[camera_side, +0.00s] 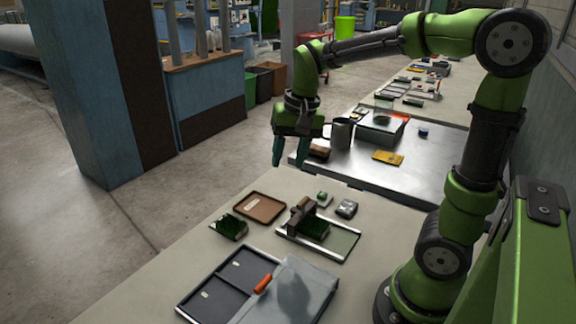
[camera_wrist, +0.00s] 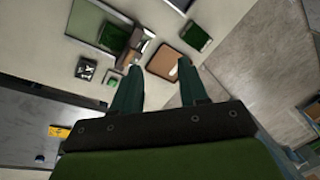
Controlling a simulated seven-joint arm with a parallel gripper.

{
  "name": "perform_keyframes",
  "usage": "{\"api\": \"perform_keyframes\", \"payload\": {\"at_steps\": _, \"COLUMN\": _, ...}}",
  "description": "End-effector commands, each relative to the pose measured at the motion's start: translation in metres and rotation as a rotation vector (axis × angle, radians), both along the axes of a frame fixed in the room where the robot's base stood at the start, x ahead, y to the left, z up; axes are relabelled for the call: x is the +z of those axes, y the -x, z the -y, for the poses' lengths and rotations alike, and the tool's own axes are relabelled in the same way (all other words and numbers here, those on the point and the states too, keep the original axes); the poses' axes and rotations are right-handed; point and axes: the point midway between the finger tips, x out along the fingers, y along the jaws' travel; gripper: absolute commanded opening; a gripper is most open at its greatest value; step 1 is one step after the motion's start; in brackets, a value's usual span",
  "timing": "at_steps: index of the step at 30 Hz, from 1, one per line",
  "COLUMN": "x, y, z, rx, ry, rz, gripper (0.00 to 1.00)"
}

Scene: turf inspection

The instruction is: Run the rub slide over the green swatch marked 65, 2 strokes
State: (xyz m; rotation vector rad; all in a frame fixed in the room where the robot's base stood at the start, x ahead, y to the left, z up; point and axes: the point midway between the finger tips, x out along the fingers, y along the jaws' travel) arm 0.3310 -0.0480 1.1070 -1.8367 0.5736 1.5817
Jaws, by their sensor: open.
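The rub slide (camera_side: 300,213), a brown block-like piece, stands on a framed plate (camera_side: 345,243) beside a dark green swatch (camera_side: 314,231); the slide also shows in the wrist view (camera_wrist: 136,44). A second green swatch (camera_side: 229,227) lies apart, left of the plate and near a brown tray (camera_side: 262,207); it shows in the wrist view too (camera_wrist: 196,37). I cannot read a 65 on either swatch. My gripper (camera_side: 286,162) is open and empty, high above the table's far end, pointing down. In the wrist view its fingers (camera_wrist: 159,67) are spread apart.
A dark two-part tray (camera_side: 213,294), an orange-handled item (camera_side: 263,284) and a grey cover (camera_side: 300,290) fill the front. A metal mug (camera_side: 341,133) stands on the bench behind.

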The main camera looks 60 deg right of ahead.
Motion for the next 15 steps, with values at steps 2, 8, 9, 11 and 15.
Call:
{"api": "perform_keyframes", "payload": {"at_steps": 2, "x": -0.006, "y": -0.019, "z": 0.024, "rx": -0.144, "ry": 0.017, "rz": -0.116, "gripper": 0.43}}
{"api": "perform_keyframes", "payload": {"at_steps": 8, "x": -0.003, "y": -0.044, "z": 0.068, "rx": -0.545, "ry": 0.09, "rz": -0.327, "gripper": 0.43}}
{"api": "perform_keyframes", "payload": {"at_steps": 9, "x": 0.003, "y": -0.046, "z": 0.072, "rx": -0.614, "ry": 0.099, "rz": -0.345, "gripper": 0.43}}
{"api": "perform_keyframes", "payload": {"at_steps": 11, "x": 0.012, "y": -0.045, "z": 0.074, "rx": -0.695, "ry": 0.1, "rz": -0.358, "gripper": 0.43}}
{"api": "perform_keyframes", "payload": {"at_steps": 15, "x": 0.016, "y": -0.038, "z": 0.068, "rx": -0.784, "ry": 0.086, "rz": -0.393, "gripper": 0.43}}
